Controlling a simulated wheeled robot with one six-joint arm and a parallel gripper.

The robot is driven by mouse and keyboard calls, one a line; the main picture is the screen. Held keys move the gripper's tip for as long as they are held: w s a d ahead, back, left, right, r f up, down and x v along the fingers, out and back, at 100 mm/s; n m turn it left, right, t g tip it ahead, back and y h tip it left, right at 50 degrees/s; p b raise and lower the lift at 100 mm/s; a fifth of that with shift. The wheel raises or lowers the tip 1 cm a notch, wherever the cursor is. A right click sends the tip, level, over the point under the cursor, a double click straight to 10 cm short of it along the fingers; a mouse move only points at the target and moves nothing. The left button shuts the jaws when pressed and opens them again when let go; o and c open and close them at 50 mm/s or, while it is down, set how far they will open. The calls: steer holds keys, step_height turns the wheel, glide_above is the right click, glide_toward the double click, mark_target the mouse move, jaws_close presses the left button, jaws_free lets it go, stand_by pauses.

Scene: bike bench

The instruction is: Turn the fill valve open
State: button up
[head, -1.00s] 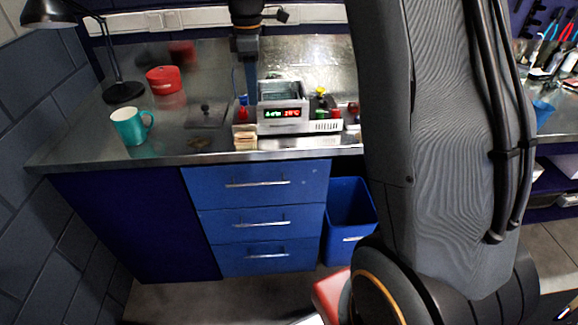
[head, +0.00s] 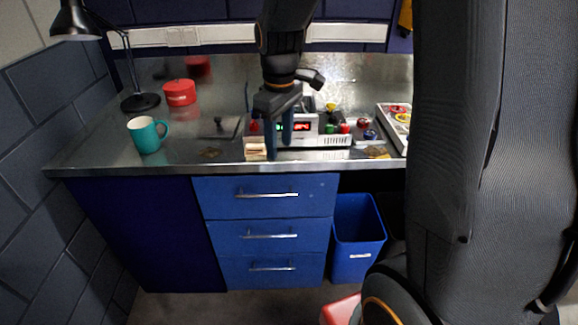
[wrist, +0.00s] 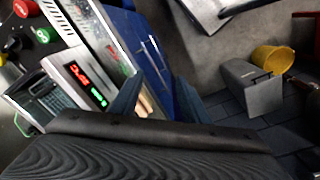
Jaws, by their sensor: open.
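A bench unit with a lit red and green display (head: 308,126) stands on the steel bench; the display also shows in the wrist view (wrist: 80,75). A small yellow-topped black part (head: 331,107) stands behind the unit's right side. Green (head: 330,129) and red (head: 345,128) knobs sit in front of it. Another red knob (head: 254,126) is at the unit's left. I cannot tell which part is the fill valve. My gripper (head: 279,148) is open and empty, pointing down in front of the unit and hiding part of it. Its fingers also show in the wrist view (wrist: 158,96).
A teal mug (head: 147,134), a red tin (head: 180,92) and a black lamp (head: 140,102) stand at the left. A tray (head: 392,122) lies at the right. A blue bin (head: 358,235) stands below, beside the drawers (head: 265,235).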

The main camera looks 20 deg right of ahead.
steer(key=s+f+m, duration=0.2)
steer(key=s+m, duration=0.1)
steer(key=s, duration=0.4)
steer(key=shift+f+m, duration=0.25)
steer(key=shift+m, duration=0.15)
steer(key=s+f+m, duration=0.2)
steer(key=s+m, duration=0.1)
steer(key=s, duration=0.3)
steer(key=shift+s+f+t, duration=0.15)
steer(key=shift+s+t, duration=0.25)
